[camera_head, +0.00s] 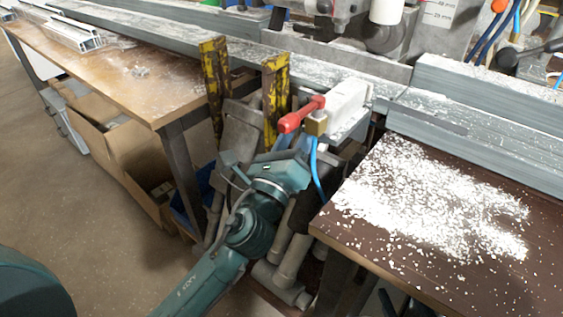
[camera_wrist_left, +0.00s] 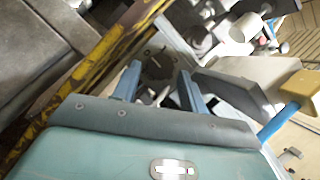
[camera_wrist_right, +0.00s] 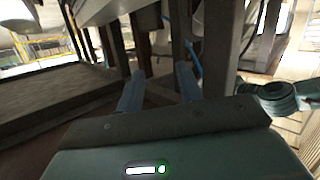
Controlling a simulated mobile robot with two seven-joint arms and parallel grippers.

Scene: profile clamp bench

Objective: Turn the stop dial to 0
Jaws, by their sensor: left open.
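The stop dial (camera_wrist_left: 157,62) is a dark round disc with a light mark on its face, seen in the left wrist view. I cannot read its numbers. It lies between and just beyond the fingertips of my left gripper (camera_wrist_left: 159,78); contact cannot be told. My left gripper also shows in the head view (camera_head: 291,143), open below the red-handled clamp (camera_head: 302,113), where I cannot make out the dial. My right gripper (camera_wrist_right: 158,78) is open and empty in its own wrist view, among the bench legs, and I do not see it in the head view.
Two worn yellow posts (camera_head: 276,90) stand left of the clamp. A brass block (camera_head: 316,124) and a blue hose (camera_head: 316,165) are close to my left gripper. A brown table (camera_head: 370,235) with white chips is at right, a wooden bench (camera_head: 120,75) at left.

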